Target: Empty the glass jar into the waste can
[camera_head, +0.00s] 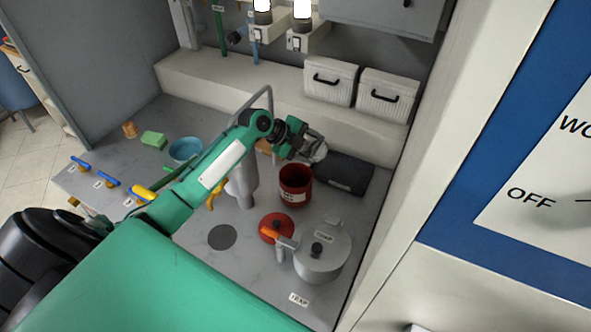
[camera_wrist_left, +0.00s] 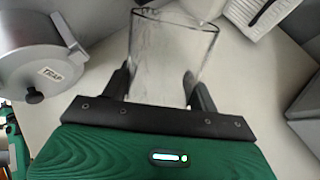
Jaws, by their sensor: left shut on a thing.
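My left gripper (camera_head: 308,143) is shut on the clear glass jar (camera_wrist_left: 172,50), which stands out between its two fingers in the left wrist view. In the head view only a small pale part of the jar (camera_head: 320,153) shows beside the fingers. Its tilt and any contents are hard to make out. A red can with a white label (camera_head: 295,186), likely the waste can, stands open on the counter, just below and in front of the gripper. My right gripper is not in view.
A grey lidded pot (camera_head: 322,262) and a red lid-like object (camera_head: 276,228) stand in front of the red can. A dark box (camera_head: 345,174) lies right of it. A blue bowl (camera_head: 186,149) and green sponge (camera_head: 153,139) are at left. White bins (camera_head: 387,96) stand on the back ledge.

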